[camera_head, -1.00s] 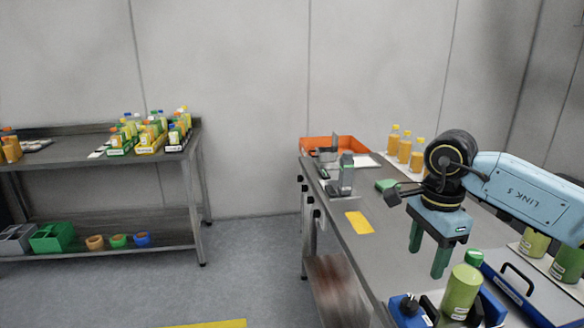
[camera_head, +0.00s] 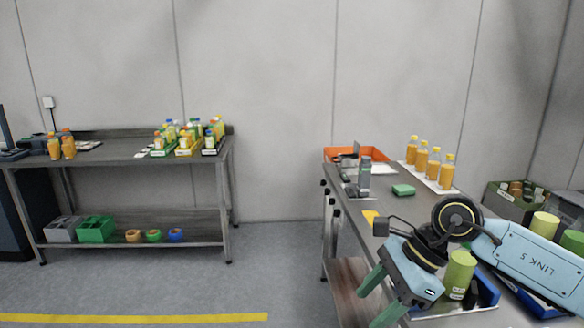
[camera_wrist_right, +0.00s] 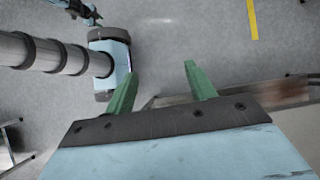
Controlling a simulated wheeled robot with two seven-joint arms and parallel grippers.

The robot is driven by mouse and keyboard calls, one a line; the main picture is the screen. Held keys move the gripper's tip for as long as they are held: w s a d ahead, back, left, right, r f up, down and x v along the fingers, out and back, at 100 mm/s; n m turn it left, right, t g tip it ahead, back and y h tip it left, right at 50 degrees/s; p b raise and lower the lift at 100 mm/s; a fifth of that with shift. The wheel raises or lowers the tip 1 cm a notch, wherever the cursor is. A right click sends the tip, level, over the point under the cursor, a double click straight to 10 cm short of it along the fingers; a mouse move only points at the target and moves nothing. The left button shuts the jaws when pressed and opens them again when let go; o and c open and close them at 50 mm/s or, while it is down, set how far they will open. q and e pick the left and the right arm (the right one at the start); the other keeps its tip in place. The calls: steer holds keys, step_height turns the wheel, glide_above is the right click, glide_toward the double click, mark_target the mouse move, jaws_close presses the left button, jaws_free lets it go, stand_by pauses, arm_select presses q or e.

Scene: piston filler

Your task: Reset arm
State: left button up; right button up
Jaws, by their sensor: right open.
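My right gripper (camera_head: 379,299) is at the lower right in the head view, at the front edge of the right bench (camera_head: 398,232). Its two green fingers point down and to the left, apart, with nothing between them. In the right wrist view the open fingers (camera_wrist_right: 157,90) hang over bare grey floor. My left gripper is not in view in the head view.
A green cylinder (camera_head: 459,274) in a blue fixture stands close beside my right wrist. Orange bottles (camera_head: 433,166), an orange tray (camera_head: 378,155) and a grey device (camera_head: 364,178) are farther back. A left shelf table (camera_head: 110,153) holds bottles. Floor between is clear.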

steer(key=s+a+r+m+y, duration=0.1)
steer(key=s+a+r+y, duration=0.15)
steer(key=a+y, duration=0.45)
steer(key=s+a+r+m+t+y, duration=0.1)
steer(key=a+r+m+t+y, duration=0.6)
steer(key=m, duration=0.4)
steer(key=w+d+f+m+t+h, duration=0.1)
steer(key=d+f+m+t+h, duration=0.6)
steer(key=m, duration=0.9)
steer(key=w+d+f+m+t+h, duration=0.2)
steer(key=d+f+m+t+h, duration=0.15)
steer(key=d+m+h, duration=0.95)
steer(key=s+d+f+m+g, duration=0.2)
steer(key=s+f+m+g, duration=1.1)
steer(key=s+f, duration=0.95)
step_height(320, 180, down, 22)
steer(key=s+n+g, duration=0.1)
steer(key=s+g, duration=0.1)
steer(key=s, duration=0.1)
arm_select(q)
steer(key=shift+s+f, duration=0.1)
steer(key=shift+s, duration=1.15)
arm_select(e)
steer(key=s+d+f, duration=0.2)
steer(key=s+f, duration=0.5)
steer(key=s, duration=0.1)
steer(key=s+d+f+g, duration=0.1)
steer(key=s+d+f, duration=0.1)
steer(key=s+f, duration=0.6)
steer(key=shift+d+h, duration=0.4)
